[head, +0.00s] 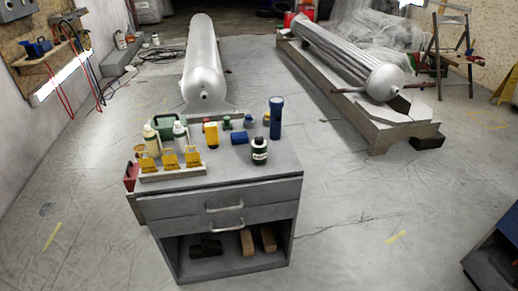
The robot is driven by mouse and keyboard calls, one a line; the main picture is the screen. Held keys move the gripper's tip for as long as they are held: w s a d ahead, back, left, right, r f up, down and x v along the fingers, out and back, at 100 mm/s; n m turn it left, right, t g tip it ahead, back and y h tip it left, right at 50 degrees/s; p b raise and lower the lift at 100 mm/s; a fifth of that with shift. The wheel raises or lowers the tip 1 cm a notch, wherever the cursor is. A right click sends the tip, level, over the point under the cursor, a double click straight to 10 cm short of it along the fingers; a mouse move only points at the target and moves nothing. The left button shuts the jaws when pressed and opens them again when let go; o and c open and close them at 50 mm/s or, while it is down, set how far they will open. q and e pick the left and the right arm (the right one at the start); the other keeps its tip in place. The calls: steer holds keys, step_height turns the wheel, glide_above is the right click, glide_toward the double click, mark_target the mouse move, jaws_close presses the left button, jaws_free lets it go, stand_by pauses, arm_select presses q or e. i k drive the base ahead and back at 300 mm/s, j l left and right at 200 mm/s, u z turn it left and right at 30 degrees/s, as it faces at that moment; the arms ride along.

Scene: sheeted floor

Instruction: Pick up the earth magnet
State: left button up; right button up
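Several small items stand on the top of a grey drawer cabinet (212,176) in the head view. Small knob-like pieces stand in the back row: a green one (227,122), a blue one (248,121) and a red one (205,121). I cannot tell for sure which item is the earth magnet; the pieces are too small to make out. A blue block (239,138) and a yellow device (211,133) stand just in front of them. Neither of my grippers is in view.
A tall blue torch (276,118) and a dark green can (259,151) stand at the cabinet's right. White bottles (152,141) and a yellow-clipped rack (171,163) stand at its left. A silver cylinder (203,70) lies behind.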

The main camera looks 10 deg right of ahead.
mark_target(258, 153)
steer(key=i+l+z, duration=0.2)
steer(key=i+z, duration=0.15)
steer(key=i+l+z, duration=0.15)
steer(key=i+z, duration=0.55)
steer(key=i, duration=0.05)
